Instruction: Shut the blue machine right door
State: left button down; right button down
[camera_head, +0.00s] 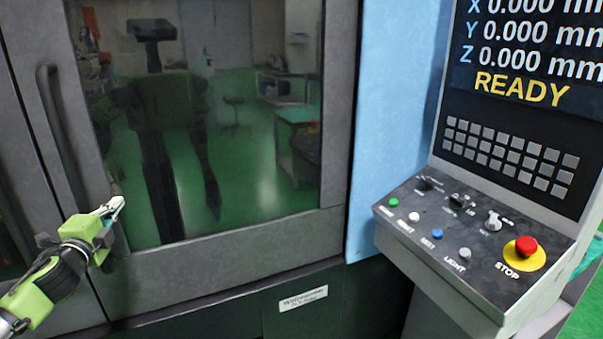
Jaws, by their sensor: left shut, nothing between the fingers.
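The right door (265,235) of the machine is a grey frame around a large dark glass pane that mirrors the room and my own body. A dark vertical handle (62,135) runs along its left side. The blue machine body (385,100) shows to the right of the door. My left gripper (116,207) is shut and empty, in front of the lower left part of the door, right of the handle's lower end. I cannot tell whether its fingertips touch the door. My right gripper is not in view.
A control panel (470,240) with buttons and a red stop knob (526,246) juts out at the right. Above it a screen (530,50) reads READY. Another grey panel edge (15,130) shows at the far left. A label plate (303,298) sits below the door.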

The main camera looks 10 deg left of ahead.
pick_arm(q)
jog(key=shift+s+a+f, duration=0.1)
jog(key=shift+a+f, duration=0.05)
jog(key=shift+a, duration=0.1)
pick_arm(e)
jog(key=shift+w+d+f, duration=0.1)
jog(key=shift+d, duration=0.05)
pick_arm(q)
jog(key=shift+f, duration=0.1)
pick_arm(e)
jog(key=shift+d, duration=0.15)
